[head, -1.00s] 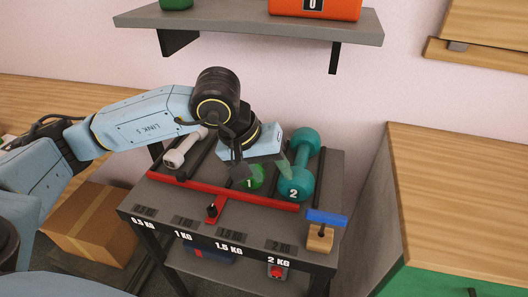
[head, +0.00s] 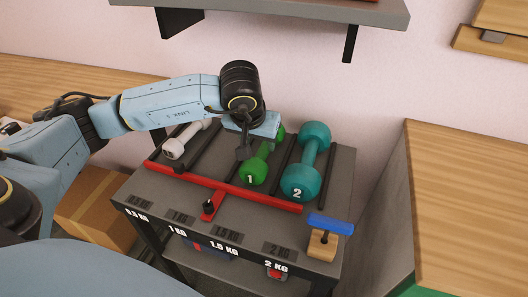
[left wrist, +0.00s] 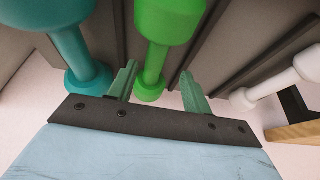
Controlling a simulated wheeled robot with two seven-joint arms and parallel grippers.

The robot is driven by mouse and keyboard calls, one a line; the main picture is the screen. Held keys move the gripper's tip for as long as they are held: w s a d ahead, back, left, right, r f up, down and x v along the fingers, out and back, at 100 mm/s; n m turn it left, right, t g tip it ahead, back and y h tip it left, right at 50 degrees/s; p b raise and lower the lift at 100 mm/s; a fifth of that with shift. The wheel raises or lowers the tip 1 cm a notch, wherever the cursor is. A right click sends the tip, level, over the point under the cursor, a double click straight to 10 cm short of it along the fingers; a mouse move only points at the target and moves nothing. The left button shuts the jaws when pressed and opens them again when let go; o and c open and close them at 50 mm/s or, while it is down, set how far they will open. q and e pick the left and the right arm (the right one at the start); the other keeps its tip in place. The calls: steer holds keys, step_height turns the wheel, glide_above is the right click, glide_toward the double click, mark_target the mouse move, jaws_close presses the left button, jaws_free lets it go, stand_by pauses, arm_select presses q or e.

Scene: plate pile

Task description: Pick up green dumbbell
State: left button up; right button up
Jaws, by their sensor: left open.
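The green dumbbell (head: 254,170) lies on the dark rack between the white and teal dumbbells, its near head marked "1". In the left wrist view the green dumbbell (left wrist: 158,55) runs up from between my fingers, with its far head close to them. My left gripper (left wrist: 160,88) is open, one finger on each side of the dumbbell's far part. I cannot tell whether the fingers touch it. In the head view my left gripper (head: 250,140) is over the dumbbell's handle and hides part of it. My right gripper does not show.
A teal dumbbell (head: 302,180) marked "2" lies to the right and a white one (head: 175,148) to the left. A red rail (head: 230,188) runs along the rack's front. A wooden block with a blue bar (head: 322,245) stands at the front right corner. A shelf (head: 300,10) hangs above.

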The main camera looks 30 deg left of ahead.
mark_target(263, 148)
arm_select(q)
steer(key=x, duration=0.2)
steer(key=b+x, duration=0.1)
steer(key=shift+w+d+f, duration=0.25)
steer(key=shift+d+f, duration=0.05)
steer(key=shift+w+f, duration=0.25)
steer(key=shift+f, duration=0.25)
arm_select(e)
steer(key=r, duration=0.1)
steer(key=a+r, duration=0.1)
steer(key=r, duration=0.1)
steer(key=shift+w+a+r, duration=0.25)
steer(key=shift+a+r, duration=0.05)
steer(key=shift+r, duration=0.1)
arm_select(q)
jaws_close()
steer(key=shift+a+r, duration=0.1)
steer(key=shift+r, duration=0.05)
